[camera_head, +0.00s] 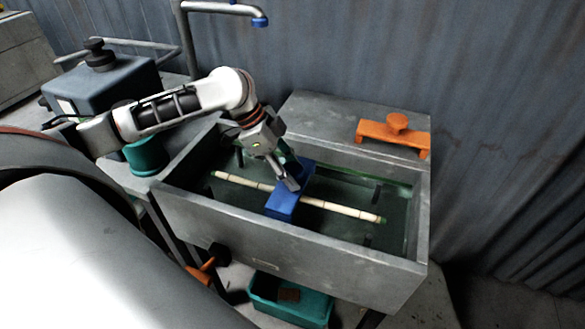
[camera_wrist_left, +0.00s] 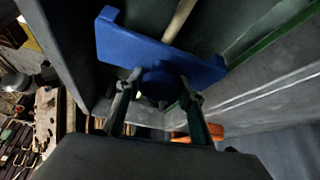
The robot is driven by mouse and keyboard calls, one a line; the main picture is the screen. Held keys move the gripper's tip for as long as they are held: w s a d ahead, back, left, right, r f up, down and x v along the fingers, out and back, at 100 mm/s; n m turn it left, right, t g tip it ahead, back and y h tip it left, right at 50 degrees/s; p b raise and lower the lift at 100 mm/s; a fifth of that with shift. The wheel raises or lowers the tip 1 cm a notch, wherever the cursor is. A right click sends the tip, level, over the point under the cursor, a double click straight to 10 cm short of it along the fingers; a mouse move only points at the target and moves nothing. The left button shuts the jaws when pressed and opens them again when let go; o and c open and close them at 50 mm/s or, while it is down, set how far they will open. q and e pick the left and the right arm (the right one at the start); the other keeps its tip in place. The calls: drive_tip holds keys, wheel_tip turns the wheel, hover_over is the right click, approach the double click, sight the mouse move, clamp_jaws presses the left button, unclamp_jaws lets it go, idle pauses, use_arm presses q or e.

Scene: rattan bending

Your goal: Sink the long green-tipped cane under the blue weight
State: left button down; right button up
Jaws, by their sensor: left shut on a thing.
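The long cane (camera_head: 341,209) lies across the inside of the grey trough, pale with dark nodes and a green tip at its right end. The blue weight (camera_head: 282,204) sits over the middle of the cane, which shows on both sides of it. My left gripper (camera_head: 292,184) reaches down into the trough and is shut on the weight's knob. In the left wrist view the fingers (camera_wrist_left: 160,92) close around the round blue knob, with the weight (camera_wrist_left: 150,45) beyond and part of the cane (camera_wrist_left: 179,20) behind it. My right gripper is not in view.
The trough (camera_head: 290,240) has high grey walls around the cane. An orange stand (camera_head: 394,133) rests on the ledge at the back right. A blue-grey tank (camera_head: 100,82) and a teal container (camera_head: 146,155) stand at left. A teal bin (camera_head: 288,301) is below.

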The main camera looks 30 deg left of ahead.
use_arm(q)
drive_tip(key=shift+f, duration=0.35)
idle(0.3)
drive_tip(key=shift+f, duration=0.35)
drive_tip(key=shift+f, duration=0.35)
drive_tip(key=shift+f+b, duration=0.4)
drive_tip(key=shift+f, duration=0.3)
drive_tip(key=shift+f, duration=0.15)
drive_tip(key=shift+f, duration=0.2)
drive_tip(key=shift+f, duration=0.35)
drive_tip(key=shift+f+b, duration=0.3)
drive_tip(key=shift+f, duration=0.4)
drive_tip(key=shift+f, duration=0.35)
